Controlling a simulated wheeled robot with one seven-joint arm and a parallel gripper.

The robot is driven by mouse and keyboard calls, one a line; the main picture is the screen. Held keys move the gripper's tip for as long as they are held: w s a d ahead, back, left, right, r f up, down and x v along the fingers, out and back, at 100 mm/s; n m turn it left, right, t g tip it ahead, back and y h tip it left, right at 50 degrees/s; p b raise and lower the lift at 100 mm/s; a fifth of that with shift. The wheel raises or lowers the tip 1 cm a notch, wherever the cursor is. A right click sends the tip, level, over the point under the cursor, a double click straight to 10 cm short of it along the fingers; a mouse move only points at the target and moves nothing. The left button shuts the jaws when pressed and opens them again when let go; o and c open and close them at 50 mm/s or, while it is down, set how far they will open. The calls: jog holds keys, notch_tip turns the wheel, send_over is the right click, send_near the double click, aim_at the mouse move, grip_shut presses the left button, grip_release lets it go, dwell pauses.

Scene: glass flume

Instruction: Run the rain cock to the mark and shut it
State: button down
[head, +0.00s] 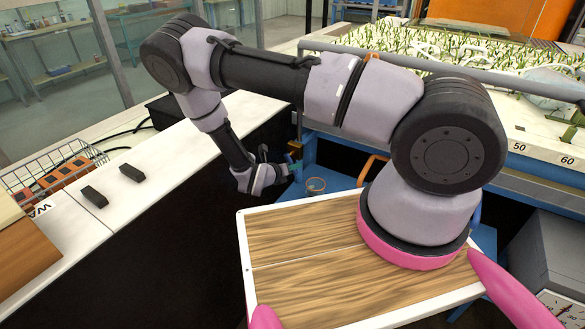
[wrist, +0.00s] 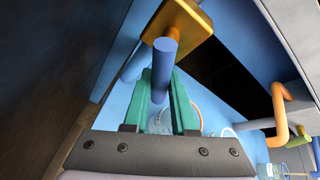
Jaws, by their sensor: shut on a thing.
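The cock shows as a brass-yellow body (wrist: 190,28) with a blue round handle (wrist: 162,62) in the wrist view. My gripper (wrist: 166,98) has its green fingers on either side of the blue handle and is shut on it. In the head view my gripper (head: 288,170) is small and low beside the blue flume frame, with the brass body (head: 294,147) just above it. A clear vessel (head: 315,185) stands just right of my gripper. I cannot make out the mark or the water level in it.
A planted bed (head: 450,50) with a numbered edge lies at the upper right. An orange bent pipe (wrist: 283,112) is right of my gripper in the wrist view. A white counter (head: 150,190) with two black blocks and a wire basket (head: 50,168) stands at left.

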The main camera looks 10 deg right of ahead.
jog(key=c, duration=0.7)
grip_release()
jog(key=shift+c, duration=0.2)
jog(key=shift+a, duration=0.1)
jog(key=v, duration=1)
jog(key=shift+s+a+r, duration=0.2)
jog(key=shift+s, duration=0.1)
